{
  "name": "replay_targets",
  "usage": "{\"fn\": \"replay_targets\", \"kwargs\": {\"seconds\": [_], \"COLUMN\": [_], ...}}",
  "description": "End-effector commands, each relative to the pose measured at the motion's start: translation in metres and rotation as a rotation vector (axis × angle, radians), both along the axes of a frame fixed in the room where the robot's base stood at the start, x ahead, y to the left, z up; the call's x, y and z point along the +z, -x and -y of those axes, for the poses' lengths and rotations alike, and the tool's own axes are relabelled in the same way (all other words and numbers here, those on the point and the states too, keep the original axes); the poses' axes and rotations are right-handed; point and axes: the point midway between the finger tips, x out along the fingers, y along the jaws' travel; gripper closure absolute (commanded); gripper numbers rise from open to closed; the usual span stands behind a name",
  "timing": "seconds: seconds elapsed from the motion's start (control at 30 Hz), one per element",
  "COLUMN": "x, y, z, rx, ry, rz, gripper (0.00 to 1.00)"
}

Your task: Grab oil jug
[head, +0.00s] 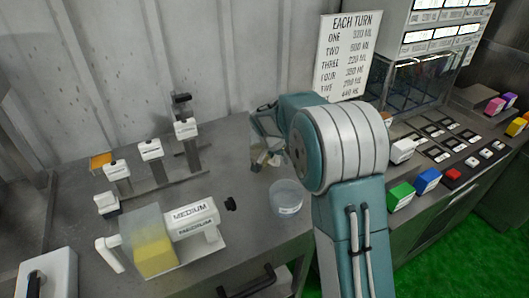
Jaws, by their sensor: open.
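My gripper (262,138) is at the far end of my teal arm, over the back right of the grey bench (245,240). It is open, though my arm's round joint partly hides it. Small pale and dark shapes lie below it, and I cannot tell what they are. A clear round tub (287,200) with a small label stands on the bench, nearer than my gripper and apart from it. I cannot make out for certain which thing is the oil jug.
A clear box with a yellow block (155,256) and white "MEDIUM" parts stands front left. Several white-labelled levers (151,150) stand behind it. A sign (345,55) lists turns and amounts. A button panel (440,150) is at right. Bare bench lies around the tub.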

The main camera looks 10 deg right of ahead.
Motion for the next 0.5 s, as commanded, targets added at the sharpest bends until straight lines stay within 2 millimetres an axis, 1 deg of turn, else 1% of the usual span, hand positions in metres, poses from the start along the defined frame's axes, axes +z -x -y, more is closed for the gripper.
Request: {"fn": "replay_targets", "kwargs": {"seconds": [0.2,0.23,0.27,0.3,0.37,0.5], "x": [-0.0021,-0.0021,-0.0021,-0.0020,-0.0020,-0.0021], "y": [-0.0011,-0.0011,-0.0012,-0.0012,-0.0012,-0.0012], "z": [-0.0002,-0.0002,-0.0003,-0.0003,-0.0003,0.0003], "rx": [0.002,0.002,0.002,0.002,0.002,0.002], "ry": [0.000,0.000,0.000,0.000,0.000,0.000], "rz": [0.002,0.002,0.002,0.002,0.002,0.002], "gripper": [0.38,0.42,0.55,0.73,1.00,1.00]}}
